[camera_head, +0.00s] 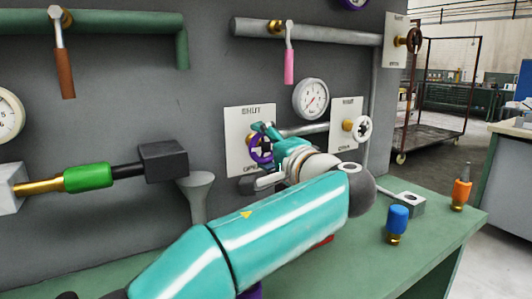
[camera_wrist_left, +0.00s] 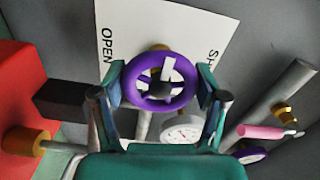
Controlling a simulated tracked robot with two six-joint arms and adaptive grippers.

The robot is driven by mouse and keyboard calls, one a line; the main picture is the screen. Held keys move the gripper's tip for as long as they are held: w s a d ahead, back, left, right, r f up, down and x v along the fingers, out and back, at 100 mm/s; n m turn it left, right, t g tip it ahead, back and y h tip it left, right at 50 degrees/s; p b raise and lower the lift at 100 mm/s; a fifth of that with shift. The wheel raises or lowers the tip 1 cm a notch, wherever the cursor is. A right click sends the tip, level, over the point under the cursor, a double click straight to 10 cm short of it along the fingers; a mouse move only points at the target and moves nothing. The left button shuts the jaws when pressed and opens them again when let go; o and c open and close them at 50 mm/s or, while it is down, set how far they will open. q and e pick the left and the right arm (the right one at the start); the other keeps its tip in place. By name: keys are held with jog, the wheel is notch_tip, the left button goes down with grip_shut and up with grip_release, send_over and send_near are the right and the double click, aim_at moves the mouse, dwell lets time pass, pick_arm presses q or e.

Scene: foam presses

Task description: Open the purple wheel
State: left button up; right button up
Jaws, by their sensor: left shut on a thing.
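The purple wheel (camera_head: 257,152) is mounted on a white panel (camera_head: 238,118) marked SHUT above and OPEN below. In the left wrist view the wheel (camera_wrist_left: 160,102) faces me, with a dark hub and a white pointer. My left gripper (camera_head: 267,140) is at the wheel, its teal fingers covering part of it. In the left wrist view the left gripper (camera_wrist_left: 161,83) has one finger on each side of the rim and is shut on it. My right gripper is in neither view.
A white wheel (camera_head: 364,129) on another panel and a round gauge (camera_head: 311,98) are close by on the right. A pink-handled lever (camera_head: 289,66) hangs above. A blue-topped piece (camera_head: 397,220) and an orange one (camera_head: 461,190) stand on the green bench (camera_head: 440,222).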

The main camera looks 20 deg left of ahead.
pick_arm(q)
jog(key=shift+f, duration=0.35)
jog(key=o, duration=1)
jog(key=shift+a, duration=0.15)
jog(key=shift+o, duration=0.9)
jog(key=shift+r, duration=0.15)
jog(key=shift+s, duration=0.1)
jog(key=v, duration=1.2)
